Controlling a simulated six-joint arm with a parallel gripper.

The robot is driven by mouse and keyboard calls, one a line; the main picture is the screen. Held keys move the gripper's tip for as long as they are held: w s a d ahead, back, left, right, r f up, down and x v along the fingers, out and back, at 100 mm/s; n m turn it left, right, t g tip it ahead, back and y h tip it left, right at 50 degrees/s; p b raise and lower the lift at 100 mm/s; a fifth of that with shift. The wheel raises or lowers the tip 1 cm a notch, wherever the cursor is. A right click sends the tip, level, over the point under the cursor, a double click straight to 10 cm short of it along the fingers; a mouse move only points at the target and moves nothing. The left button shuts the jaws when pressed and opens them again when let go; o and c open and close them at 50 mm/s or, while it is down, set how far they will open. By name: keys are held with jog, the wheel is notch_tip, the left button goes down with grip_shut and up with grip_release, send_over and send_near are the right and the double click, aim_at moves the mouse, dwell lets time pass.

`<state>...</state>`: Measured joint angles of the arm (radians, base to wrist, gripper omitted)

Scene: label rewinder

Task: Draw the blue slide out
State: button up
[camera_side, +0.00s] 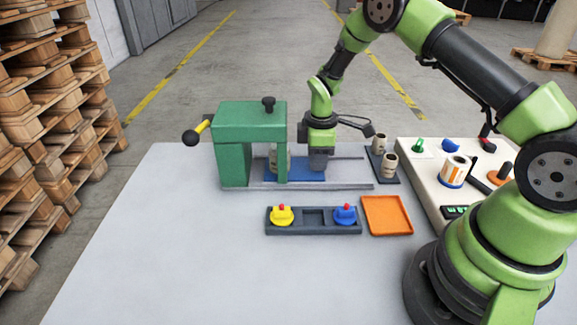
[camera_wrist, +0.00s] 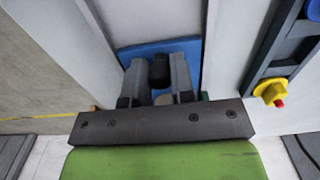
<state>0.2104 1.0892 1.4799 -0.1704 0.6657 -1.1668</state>
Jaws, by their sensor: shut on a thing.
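The blue slide (camera_side: 302,173) is a flat plate lying between two grey rails (camera_side: 338,186), partly under the green machine housing (camera_side: 232,155) and sticking out to its right. A pale roll-like thing (camera_side: 273,160) stands on its left part, mostly hidden by the green post. My gripper (camera_side: 320,165) is at the slide's right end, pointing down. In the wrist view my gripper (camera_wrist: 159,68) has its fingers shut on a dark upright knob (camera_wrist: 158,69) on the blue slide (camera_wrist: 186,48). In the side view the knob is hidden by the fingers.
In front is a dark tray (camera_side: 315,228) with a yellow and a blue knobbed piece. An orange tray (camera_side: 388,215) is beside it. A dark stand (camera_side: 386,172) with two rolls is right of the rails. A beige panel (camera_side: 425,155) is further right. The table's front left is clear.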

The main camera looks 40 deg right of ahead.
jog(key=shift+s+d, duration=3.15)
jog(key=shift+d, duration=0.05)
jog(key=o, duration=0.7)
jog(key=shift+o, duration=0.2)
notch_tip(320, 180, up, 7)
jog(key=a+r+m+t, duration=0.25)
jog(key=a+r, duration=0.25)
jog(key=r, duration=0.5)
jog(key=s+a+r+m+t+y, duration=0.1)
jog(key=s+a+r+m+t, duration=0.1)
jog(key=s+a+r+m, duration=0.3)
jog(key=s+a+r+m+t+y, duration=0.1)
jog(key=s+a+r+m, duration=0.4)
jog(key=s, duration=0.5)
jog(key=shift+s+a+r+t, duration=0.25)
jog(key=shift+a+r+t, duration=0.6)
jog(key=shift+a, duration=0.1)
